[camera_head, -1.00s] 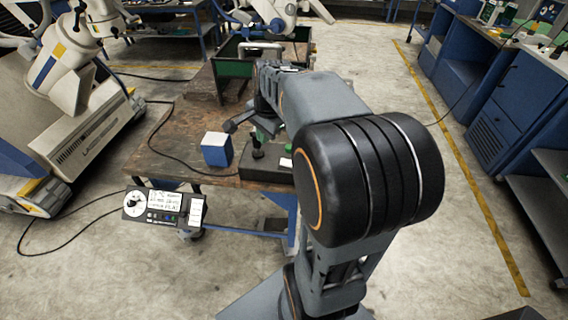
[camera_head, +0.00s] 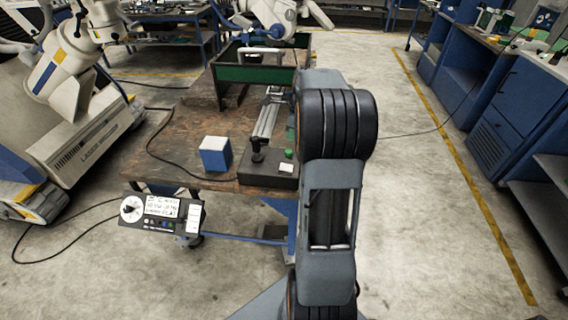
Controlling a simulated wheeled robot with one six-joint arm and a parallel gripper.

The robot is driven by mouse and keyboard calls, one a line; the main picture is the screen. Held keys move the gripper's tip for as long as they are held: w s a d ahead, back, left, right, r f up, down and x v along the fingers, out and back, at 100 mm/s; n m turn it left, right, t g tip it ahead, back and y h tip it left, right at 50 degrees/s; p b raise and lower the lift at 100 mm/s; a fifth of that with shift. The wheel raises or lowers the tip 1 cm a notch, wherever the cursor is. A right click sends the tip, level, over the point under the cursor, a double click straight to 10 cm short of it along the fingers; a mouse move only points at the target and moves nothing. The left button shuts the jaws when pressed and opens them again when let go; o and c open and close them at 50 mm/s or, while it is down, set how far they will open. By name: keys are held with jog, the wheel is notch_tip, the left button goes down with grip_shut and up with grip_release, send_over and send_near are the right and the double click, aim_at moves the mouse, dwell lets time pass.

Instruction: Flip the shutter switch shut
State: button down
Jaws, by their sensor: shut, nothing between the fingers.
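A control box (camera_head: 162,212) hangs at the front left edge of the workbench. It has a round white dial (camera_head: 132,209), a lettered white label, small coloured buttons and a pale block (camera_head: 193,219) at its right end. Which part is the shutter switch, and its position, is too small to tell. A black-based device (camera_head: 268,178) sits on the bench, with a black knob (camera_head: 257,156), a green button (camera_head: 288,154) and a silver rail (camera_head: 267,119). My gripper does not show; my arm rises at the right of the device and hides what is behind it.
The wooden workbench (camera_head: 185,136) carries a blue and white box (camera_head: 215,154) left of the device and a green-walled tray (camera_head: 256,74) at the back. A black cable crosses the bench. A white machine (camera_head: 85,125) stands left.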

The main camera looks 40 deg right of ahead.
aim_at(283, 167)
jog(key=f, duration=0.4)
jog(key=w+a+f, duration=0.1)
jog(key=f, duration=0.3)
jog(key=a+f+p, duration=0.1)
jog(key=f, duration=0.4)
jog(key=shift+w+f, duration=0.1)
jog(key=shift+w, duration=0.25)
jog(key=shift+d, duration=0.1)
